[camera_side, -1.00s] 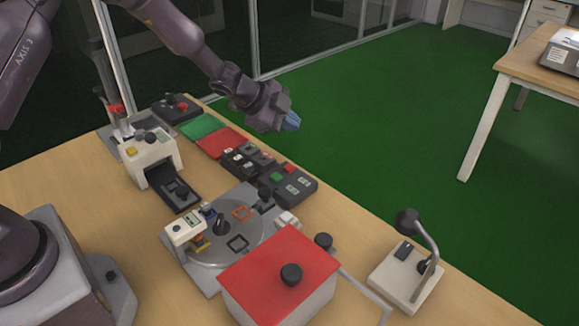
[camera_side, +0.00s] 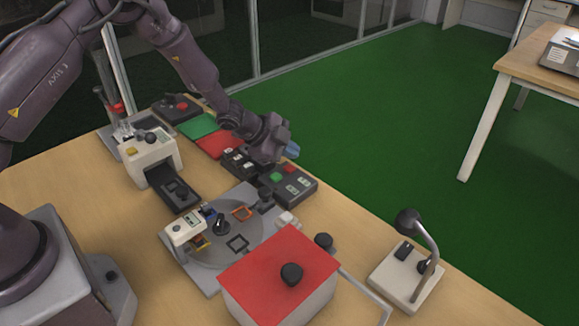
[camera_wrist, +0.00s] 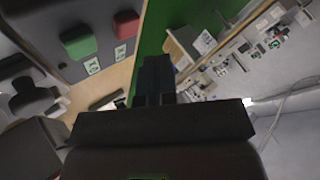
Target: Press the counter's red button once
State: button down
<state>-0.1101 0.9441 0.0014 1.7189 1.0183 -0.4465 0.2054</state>
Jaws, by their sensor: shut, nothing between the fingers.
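The counter (camera_side: 297,193) is a dark box with small white displays, at the far edge of the table in the side view. In the wrist view the counter (camera_wrist: 62,62) is at the upper left, with the green button (camera_wrist: 78,40) and the red button (camera_wrist: 125,24) both raised. My gripper (camera_wrist: 156,66) is shut and empty. In the side view my gripper (camera_side: 290,150) is just above and behind the counter, with no contact visible.
Left of the counter are a black switch box (camera_side: 235,163) and red (camera_side: 216,143) and green (camera_side: 197,125) pads. A round grey turntable (camera_side: 222,255), a red-topped box (camera_side: 262,270) and a lamp-like stand (camera_side: 405,278) are nearer. Green floor lies beyond the table edge.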

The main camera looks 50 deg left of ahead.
aim_at(289, 168)
jog(key=shift+f, duration=0.65)
jog(key=shift+f, duration=0.15)
dwell(1.5)
jog(key=shift+f, duration=0.25)
jog(key=shift+f, duration=0.4)
dwell(0.8)
jog(key=shift+r, duration=0.8)
jog(key=shift+r, duration=2.55)
